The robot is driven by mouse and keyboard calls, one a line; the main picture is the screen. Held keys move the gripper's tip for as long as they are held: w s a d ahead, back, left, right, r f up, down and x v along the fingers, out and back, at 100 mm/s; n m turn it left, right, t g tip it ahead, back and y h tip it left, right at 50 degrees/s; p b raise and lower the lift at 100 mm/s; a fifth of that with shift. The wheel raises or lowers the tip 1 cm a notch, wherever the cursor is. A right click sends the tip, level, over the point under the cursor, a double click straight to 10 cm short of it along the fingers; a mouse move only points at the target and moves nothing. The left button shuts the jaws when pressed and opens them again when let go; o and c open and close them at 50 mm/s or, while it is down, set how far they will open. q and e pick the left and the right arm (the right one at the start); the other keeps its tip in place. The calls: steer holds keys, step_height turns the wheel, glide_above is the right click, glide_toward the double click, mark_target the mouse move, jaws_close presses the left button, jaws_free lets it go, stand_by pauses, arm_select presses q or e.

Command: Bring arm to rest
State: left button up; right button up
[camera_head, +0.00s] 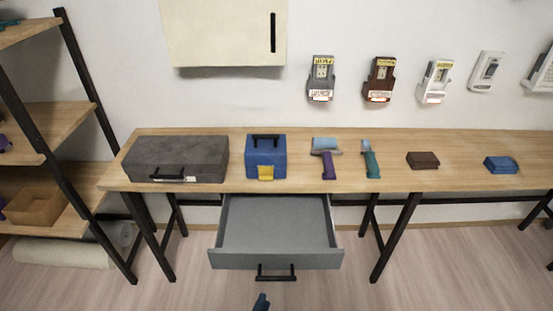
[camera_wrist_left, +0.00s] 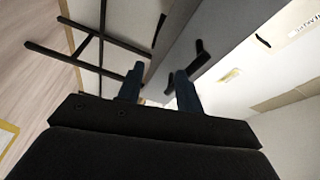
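My left gripper shows in the head view only as a small dark blue fingertip (camera_head: 262,301) at the bottom edge, below the handle (camera_head: 276,273) of the open grey drawer (camera_head: 275,225). In the left wrist view its two dark blue fingers (camera_wrist_left: 158,92) stand apart with nothing between them, so it is open. Beyond the fingers a grey panel with black bracket-like parts shows, probably the drawer front and its handle; the fingers do not hold it. The rest of my left arm is out of the head view. My right gripper is in neither view.
The wooden table (camera_head: 450,180) carries a dark grey case (camera_head: 178,157), a blue toolbox (camera_head: 266,157), two handled tools, a brown block (camera_head: 423,160) and a blue block (camera_head: 500,165). A shelf (camera_head: 60,130) stands at left. The floor right of the drawer is clear.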

arm_select(q)
steer(key=s+a+f+n+g+y, duration=0.45)
steer(key=a+f+n+g, duration=0.35)
steer(key=n, duration=0.5)
steer(key=s+a+r+n+g, duration=0.1)
steer(key=s+r+n+g, duration=0.3)
steer(key=s+r+g, duration=0.3)
steer(key=s+v, duration=0.1)
steer(key=v, duration=0.4)
steer(key=shift+r, duration=0.15)
